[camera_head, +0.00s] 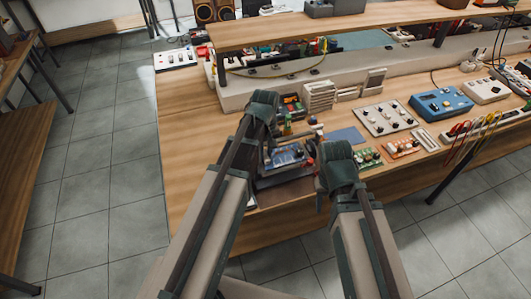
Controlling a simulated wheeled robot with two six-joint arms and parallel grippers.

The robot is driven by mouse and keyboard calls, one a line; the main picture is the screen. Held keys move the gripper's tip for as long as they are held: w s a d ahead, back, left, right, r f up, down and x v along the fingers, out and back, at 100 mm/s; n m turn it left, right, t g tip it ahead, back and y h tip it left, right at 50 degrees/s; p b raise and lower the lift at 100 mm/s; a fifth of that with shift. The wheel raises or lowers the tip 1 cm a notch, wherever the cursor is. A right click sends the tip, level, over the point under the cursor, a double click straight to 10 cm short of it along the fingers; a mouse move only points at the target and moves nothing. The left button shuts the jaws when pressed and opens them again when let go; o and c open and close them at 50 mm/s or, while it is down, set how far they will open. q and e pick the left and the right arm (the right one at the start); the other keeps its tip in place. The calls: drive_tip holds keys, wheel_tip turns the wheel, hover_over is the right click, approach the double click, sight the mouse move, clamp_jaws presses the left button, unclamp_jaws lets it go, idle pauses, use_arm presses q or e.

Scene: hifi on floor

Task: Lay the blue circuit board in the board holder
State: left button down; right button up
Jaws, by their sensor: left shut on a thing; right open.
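The blue circuit board (287,155) is between my two arms, near the front edge of the wooden bench. My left gripper (268,146) is shut on the board at its left side; its fingers are mostly hidden behind my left arm. A dark frame that looks like the board holder (284,172) shows just below the board, partly covered by it and my arms. I cannot tell whether the board touches it. My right gripper (322,178) is open and empty, to the right of the board; its fingers are hardly visible.
A blue mat (345,135), green board (367,156) and orange board (402,147) lie to the right. A knobbed panel (385,118) and blue instrument (441,103) stand farther right. White stacked blocks (319,97) are behind. The bench (190,130) is clear at left.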

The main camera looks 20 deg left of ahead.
use_arm(q)
drive_tip(key=shift+c, duration=1.4)
unclamp_jaws()
drive_tip(key=shift+r, duration=0.1)
drive_tip(key=shift+r+p, duration=2.95)
drive_tip(key=shift+p, duration=0.15)
drive_tip(key=s+d+f+m+y+b, duration=0.1)
drive_tip(key=s+d+m, duration=0.9)
drive_tip(key=s, duration=0.4)
drive_tip(key=shift+s+d+m, duration=0.2)
drive_tip(key=shift+m, duration=0.1)
